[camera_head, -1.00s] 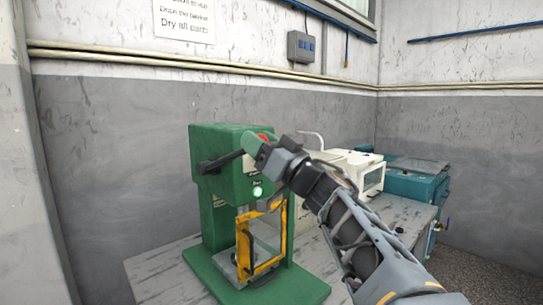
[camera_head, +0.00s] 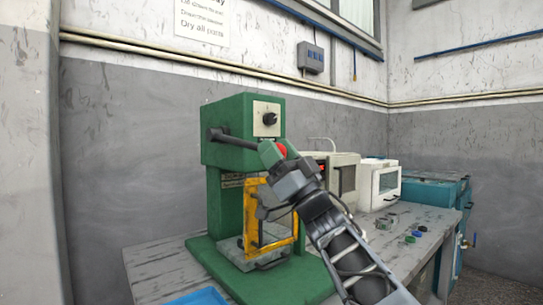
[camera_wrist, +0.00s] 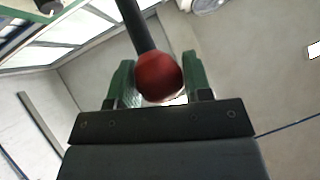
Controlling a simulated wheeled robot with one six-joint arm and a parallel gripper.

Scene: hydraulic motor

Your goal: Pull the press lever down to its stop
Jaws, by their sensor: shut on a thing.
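The green press (camera_head: 228,135) stands on the bench with a yellow-framed guard (camera_head: 251,215) at its front. Its black lever (camera_head: 232,139) comes out of the left side of the head and slopes slightly down to the right, ending in a red ball knob (camera_head: 282,150). My gripper (camera_head: 272,152) is shut on the lever's knob in front of the press head. In the wrist view the red knob (camera_wrist: 159,75) sits between the two green fingers, with the black shaft (camera_wrist: 134,24) running up from it. The right finger hides part of the contact.
A white machine (camera_head: 376,184) and a teal machine (camera_head: 430,188) stand right of the press. Several small coloured parts (camera_head: 410,239) lie on the grey bench (camera_head: 150,268). A blue tray (camera_head: 198,298) is at the front left.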

